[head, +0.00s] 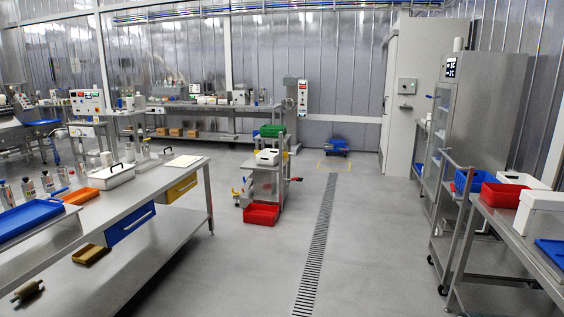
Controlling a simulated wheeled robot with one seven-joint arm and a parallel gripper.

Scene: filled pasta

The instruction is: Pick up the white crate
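Several white containers show in the head view, and I cannot tell for sure which is the white crate. A small white crate-like box (267,157) sits on the steel cart (268,184) in the middle of the room. A larger white box (540,214) stands on the right steel table, with another white box (523,180) behind it. A long white container (110,177) with a black handle lies on the left table. My gripper is not in view.
The left steel table (150,190) holds blue and orange trays. The right table (505,225) holds a red bin (502,195). A red bin (261,214) sits low at the cart's front.

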